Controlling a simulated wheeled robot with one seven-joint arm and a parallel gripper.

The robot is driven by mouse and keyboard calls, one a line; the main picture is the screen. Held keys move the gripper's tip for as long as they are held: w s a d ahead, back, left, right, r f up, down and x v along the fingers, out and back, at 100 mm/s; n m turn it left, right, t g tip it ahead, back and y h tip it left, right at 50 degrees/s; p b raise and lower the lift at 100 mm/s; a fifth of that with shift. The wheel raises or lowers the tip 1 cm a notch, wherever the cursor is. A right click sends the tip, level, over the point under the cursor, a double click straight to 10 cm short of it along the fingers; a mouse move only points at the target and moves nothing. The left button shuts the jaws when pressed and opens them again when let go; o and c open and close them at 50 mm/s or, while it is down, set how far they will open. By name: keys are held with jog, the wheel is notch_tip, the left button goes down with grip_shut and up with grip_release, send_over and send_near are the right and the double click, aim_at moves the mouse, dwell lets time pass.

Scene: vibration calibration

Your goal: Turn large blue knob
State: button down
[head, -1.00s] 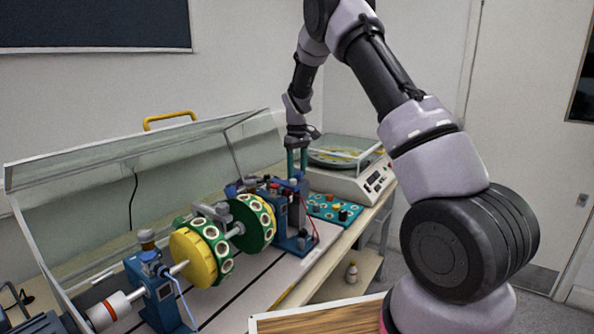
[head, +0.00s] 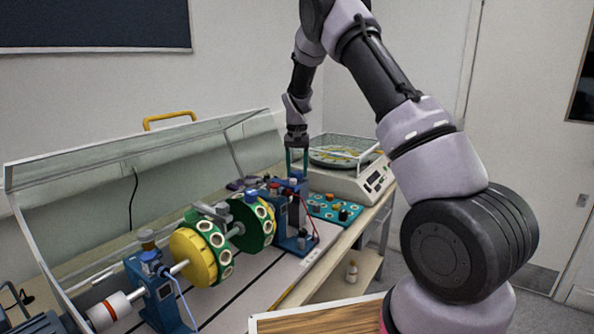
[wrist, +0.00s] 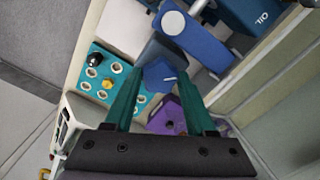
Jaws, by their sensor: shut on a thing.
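The large blue knob (wrist: 159,76) shows in the wrist view as an angular blue shape between the two teal fingers. My gripper (wrist: 158,82) points down over it and is shut on it, one finger on each side. In the head view my gripper (head: 297,172) stands upright at the top of the far blue bearing stand (head: 294,210). The knob is small there and mostly hidden by the fingers.
A teal socket panel (head: 324,206) and a white scale (head: 350,180) stand right of the stand. Green and yellow rotor discs (head: 192,258) sit on a shaft to the left. A raised clear cover (head: 80,190) stands behind. A purple part (wrist: 172,118) lies near one finger.

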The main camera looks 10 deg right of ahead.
aim_at(297, 172)
jog(key=shift+m, duration=1.2)
jog(key=shift+c, duration=1.1)
grip_release()
notch_tip(297, 172, up, 11)
